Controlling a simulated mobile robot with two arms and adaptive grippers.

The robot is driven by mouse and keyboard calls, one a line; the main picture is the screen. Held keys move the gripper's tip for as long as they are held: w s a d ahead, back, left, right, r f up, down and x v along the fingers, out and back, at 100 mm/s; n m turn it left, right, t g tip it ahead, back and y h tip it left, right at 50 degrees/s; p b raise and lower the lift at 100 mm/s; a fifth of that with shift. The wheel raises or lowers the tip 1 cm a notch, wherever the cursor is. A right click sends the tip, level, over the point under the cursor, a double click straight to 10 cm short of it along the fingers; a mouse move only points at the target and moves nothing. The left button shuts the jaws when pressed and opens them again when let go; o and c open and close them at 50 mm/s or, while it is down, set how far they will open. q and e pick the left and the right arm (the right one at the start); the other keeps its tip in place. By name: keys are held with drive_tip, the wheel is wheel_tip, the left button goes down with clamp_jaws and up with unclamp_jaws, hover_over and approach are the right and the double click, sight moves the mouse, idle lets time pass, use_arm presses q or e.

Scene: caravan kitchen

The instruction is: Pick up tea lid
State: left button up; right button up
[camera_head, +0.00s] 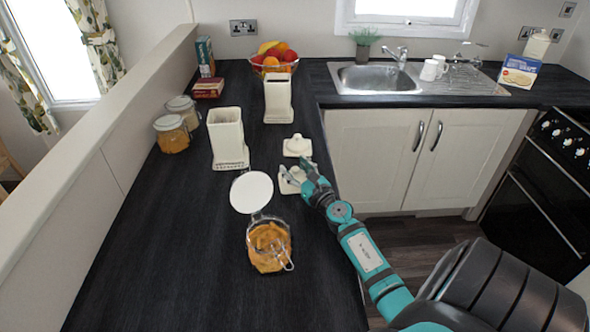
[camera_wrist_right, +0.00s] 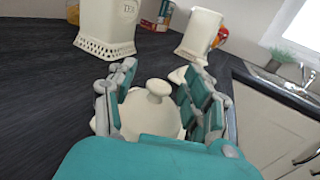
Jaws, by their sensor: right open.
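Two cream lids with knobs lie on the dark worktop near its right edge. The nearer lid (camera_head: 290,187) is partly covered by my right gripper (camera_head: 296,175). In the right wrist view this lid's round knob (camera_wrist_right: 158,88) stands between the open fingers of my right gripper (camera_wrist_right: 157,78), with the lid's body below it. The farther lid (camera_head: 297,147) lies just beyond, and is mostly hidden behind a finger in the wrist view. A cream canister (camera_head: 228,140) with lettering that seems to read TEA stands to the left, without a lid. My left gripper is out of view.
A second cream canister (camera_head: 278,100) stands farther back. An open glass jar (camera_head: 268,247) with orange contents and a raised white lid (camera_head: 252,192) sits on the near side. Two closed jars stand by the left wall. The worktop at the near left is clear.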

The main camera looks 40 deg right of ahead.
drive_tip(key=shift+s, duration=0.1)
clamp_jaws()
idle(0.4)
